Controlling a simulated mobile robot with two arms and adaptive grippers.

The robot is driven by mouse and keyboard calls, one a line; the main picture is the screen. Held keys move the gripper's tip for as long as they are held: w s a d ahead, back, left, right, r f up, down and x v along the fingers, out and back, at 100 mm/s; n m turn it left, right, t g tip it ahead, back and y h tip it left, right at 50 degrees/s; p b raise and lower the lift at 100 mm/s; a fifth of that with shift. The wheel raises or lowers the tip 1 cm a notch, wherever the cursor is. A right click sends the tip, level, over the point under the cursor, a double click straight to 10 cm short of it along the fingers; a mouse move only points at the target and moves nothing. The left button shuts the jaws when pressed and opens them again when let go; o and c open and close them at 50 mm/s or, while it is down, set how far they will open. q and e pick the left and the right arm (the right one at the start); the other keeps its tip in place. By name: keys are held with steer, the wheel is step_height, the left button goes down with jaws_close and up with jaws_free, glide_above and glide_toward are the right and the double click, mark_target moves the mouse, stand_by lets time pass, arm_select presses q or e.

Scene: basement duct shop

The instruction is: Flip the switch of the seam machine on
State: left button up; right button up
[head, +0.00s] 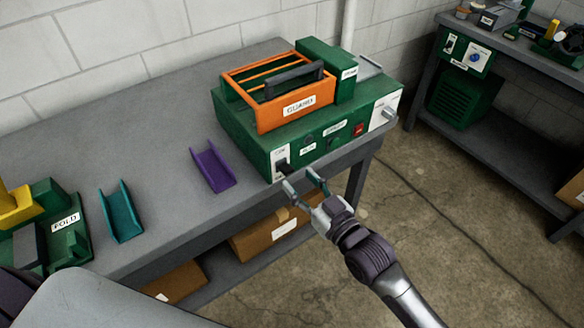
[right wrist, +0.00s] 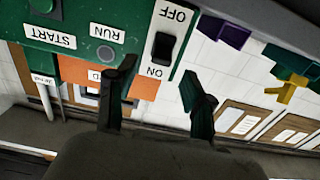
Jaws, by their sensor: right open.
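The green seam machine (head: 318,145) stands on the grey bench, with an orange guard (head: 293,103) on top. Its black switch (head: 282,165) sits on a white plate at the left end of the front panel. In the right wrist view, which is upside down, the switch (right wrist: 162,46) lies between the words OFF and ON; I cannot tell which side is pressed. My right gripper (head: 304,184) is open and empty, just in front of the panel near the switch. Its fingers (right wrist: 158,77) point toward the switch plate, apart from it. My left gripper is not in view.
A purple channel (head: 213,168) and a teal channel (head: 121,213) lie on the bench (head: 120,120) to the left. A green fold tool (head: 70,243) is at far left. Cardboard boxes (head: 268,232) sit on the shelf below. Another bench (head: 500,75) stands at right across open floor.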

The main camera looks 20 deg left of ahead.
mark_target(290, 172)
steer(key=x, duration=0.3)
steer(key=shift+w+a, duration=0.15)
steer(key=shift+a, duration=0.15)
steer(key=shift+w+a, duration=0.2)
steer(key=shift+w, duration=0.05)
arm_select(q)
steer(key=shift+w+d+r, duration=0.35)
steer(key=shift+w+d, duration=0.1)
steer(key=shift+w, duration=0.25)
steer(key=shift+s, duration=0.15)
arm_select(e)
steer(key=shift+c, duration=0.3)
